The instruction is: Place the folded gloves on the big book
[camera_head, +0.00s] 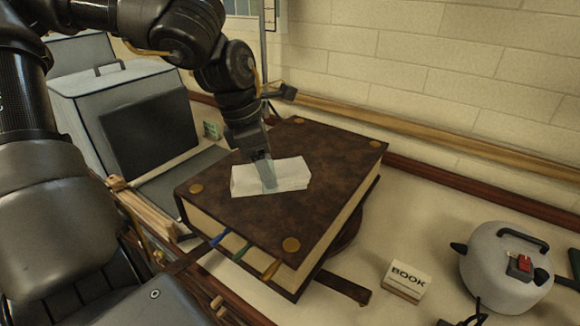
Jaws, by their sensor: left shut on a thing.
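The big book (325,180) is a thick, brown, leather-look volume with brass-coloured corner studs and ribbon markers, lying closed on the table. The folded gloves (292,172) are a flat white bundle over the middle of its cover. My left gripper (268,185) reaches down from above and is shut on the folded gloves near their left half. The gloves are at the cover or very close above it; I cannot tell if they touch it. My right gripper is not in view.
Grey box-like equipment (150,125) is at the left. A brick wall (440,70) closes the back. Bare table shows right of the book.

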